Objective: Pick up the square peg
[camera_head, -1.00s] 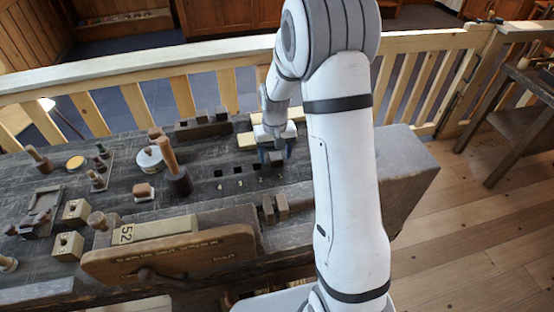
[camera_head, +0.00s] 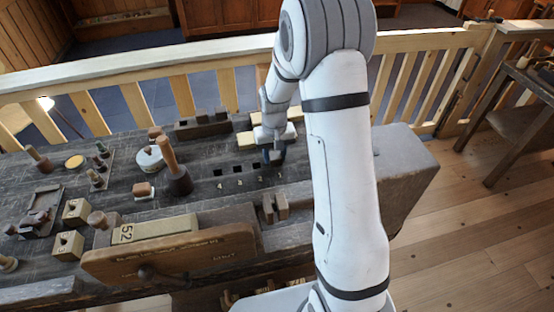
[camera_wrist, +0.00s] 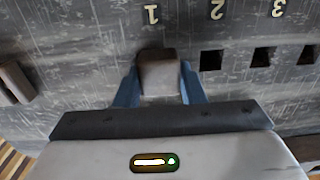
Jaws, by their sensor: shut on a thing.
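The square peg (camera_wrist: 159,75) is a dark brown-grey block with a square top. In the wrist view it sits between the two blue fingers of my gripper (camera_wrist: 157,84), which are shut on it from both sides. It is at the bench spot marked 1, in line with the square holes marked 2 (camera_wrist: 211,60) and 3 (camera_wrist: 263,56). Its lower end is hidden, so I cannot tell whether it is in a hole. In the head view my gripper (camera_head: 273,157) is low over the bench, and the peg is too small to make out there.
The dark workbench (camera_head: 110,205) carries a mallet (camera_head: 172,165), a white round tin (camera_head: 149,159), and blocks with holes (camera_head: 75,211). A wooden railing (camera_head: 230,62) runs behind.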

